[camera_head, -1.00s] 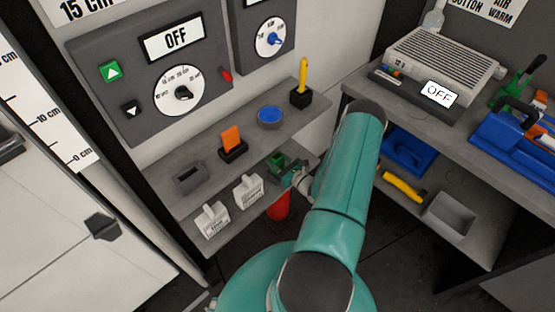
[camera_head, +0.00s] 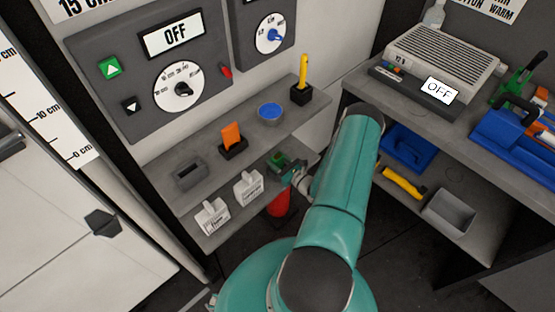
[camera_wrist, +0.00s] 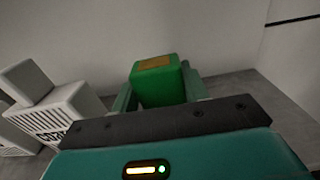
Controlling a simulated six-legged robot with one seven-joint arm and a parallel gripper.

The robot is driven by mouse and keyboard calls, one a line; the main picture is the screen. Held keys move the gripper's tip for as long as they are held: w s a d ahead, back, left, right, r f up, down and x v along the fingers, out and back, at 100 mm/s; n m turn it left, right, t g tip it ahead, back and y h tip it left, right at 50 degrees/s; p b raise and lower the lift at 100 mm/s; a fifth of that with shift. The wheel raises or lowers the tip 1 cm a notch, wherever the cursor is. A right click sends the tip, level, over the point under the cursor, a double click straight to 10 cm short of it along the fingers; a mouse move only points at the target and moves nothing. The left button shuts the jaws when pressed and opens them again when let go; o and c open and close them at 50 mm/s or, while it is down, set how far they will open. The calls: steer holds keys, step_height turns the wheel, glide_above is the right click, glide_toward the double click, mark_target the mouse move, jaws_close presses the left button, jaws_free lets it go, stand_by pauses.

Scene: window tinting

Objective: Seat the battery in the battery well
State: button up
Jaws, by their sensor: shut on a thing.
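A green battery (camera_wrist: 160,82) with a gold patch on its top end is held between the two green fingers of my gripper (camera_wrist: 158,95) in the wrist view. In the head view the battery (camera_head: 275,159) and my gripper (camera_head: 286,169) are low beside the front edge of the shelf, right of the white blocks. A grey block with a dark opening (camera_head: 190,177) sits at the shelf's left end. It may be the battery well, but I cannot tell for sure. My gripper is to its right, apart from it.
Two white labelled blocks (camera_head: 212,217) (camera_head: 248,188) are left of my gripper. On the upper shelf (camera_head: 212,170) stand an orange piece in a black holder (camera_head: 232,138), a blue dish (camera_head: 270,113) and a yellow tool in a black holder (camera_head: 302,85). A red cylinder (camera_head: 281,205) is below.

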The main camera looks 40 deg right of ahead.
steer(key=shift+f, duration=0.65)
steer(key=o, duration=1.4)
steer(key=shift+c, duration=0.2)
steer(key=shift+s, duration=0.1)
steer(key=s, duration=1.3)
steer(key=shift+s+d, duration=0.15)
steer(key=shift+s, duration=0.15)
steer(key=shift+s, duration=0.1)
